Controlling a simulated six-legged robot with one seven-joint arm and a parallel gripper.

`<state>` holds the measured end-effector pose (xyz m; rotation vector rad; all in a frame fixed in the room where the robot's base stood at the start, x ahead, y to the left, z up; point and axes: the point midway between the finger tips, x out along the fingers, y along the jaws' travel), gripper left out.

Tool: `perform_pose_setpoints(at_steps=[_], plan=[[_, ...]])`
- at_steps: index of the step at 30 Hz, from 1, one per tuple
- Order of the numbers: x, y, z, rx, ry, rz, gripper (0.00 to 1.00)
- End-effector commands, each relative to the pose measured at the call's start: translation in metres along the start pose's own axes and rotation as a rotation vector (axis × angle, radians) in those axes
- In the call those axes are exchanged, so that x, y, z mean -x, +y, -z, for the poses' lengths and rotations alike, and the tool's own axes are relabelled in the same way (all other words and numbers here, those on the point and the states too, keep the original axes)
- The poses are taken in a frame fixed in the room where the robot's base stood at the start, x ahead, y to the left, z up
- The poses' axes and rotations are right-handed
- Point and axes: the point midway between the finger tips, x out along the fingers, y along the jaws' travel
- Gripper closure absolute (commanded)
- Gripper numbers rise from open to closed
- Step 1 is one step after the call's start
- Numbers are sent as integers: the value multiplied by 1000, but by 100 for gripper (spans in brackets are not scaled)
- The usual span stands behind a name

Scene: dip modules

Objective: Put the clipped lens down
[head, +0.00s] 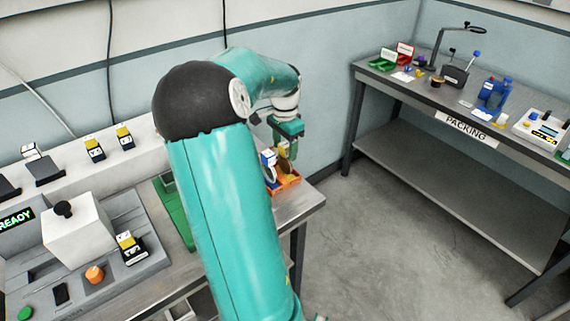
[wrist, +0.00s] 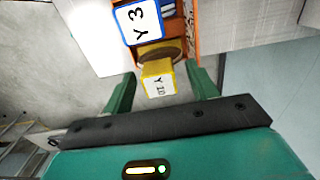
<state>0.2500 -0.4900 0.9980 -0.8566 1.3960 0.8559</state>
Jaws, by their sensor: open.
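A yellow clip labelled "Y 10" (wrist: 158,85) with a round brown lens (wrist: 160,51) beyond it shows in the wrist view. My gripper (wrist: 161,72) is open, with one green finger on each side of the yellow clip and a visible gap on both sides. In the head view my gripper (head: 289,148) is just above the orange tray (head: 288,184) at the bench end. Whether the lens rests on the tray floor is hidden.
The tray stands near the right end of the grey bench (head: 305,204). A wall is close behind. On the bench at left are a white block (head: 77,235), an orange button (head: 94,274) and several yellow-topped clips. A packing table (head: 480,130) stands across the floor.

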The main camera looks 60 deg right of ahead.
Motion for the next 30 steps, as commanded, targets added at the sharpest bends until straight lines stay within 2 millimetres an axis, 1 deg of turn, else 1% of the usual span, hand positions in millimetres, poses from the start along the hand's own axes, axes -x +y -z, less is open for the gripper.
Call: perform_pose_setpoints(at_steps=[2, 7, 8, 9, 11, 12, 14, 16, 17, 25, 30], plan=[[-3, 0, 0, 0, -1, -1, 42], [-3, 0, 0, 0, 0, 0, 42], [-3, 0, 0, 0, 0, 0, 46], [-3, 0, 0, 0, 0, 0, 54], [-3, 0, 0, 0, 0, 0, 65], [-3, 0, 0, 0, 0, 0, 73], [-3, 0, 0, 0, 0, 0, 85], [-3, 0, 0, 0, 0, 0, 99], [-3, 0, 0, 0, 0, 0, 100], [-1, 0, 0, 0, 1, 1, 100], [10, -1, 0, 1, 2, 3, 100]])
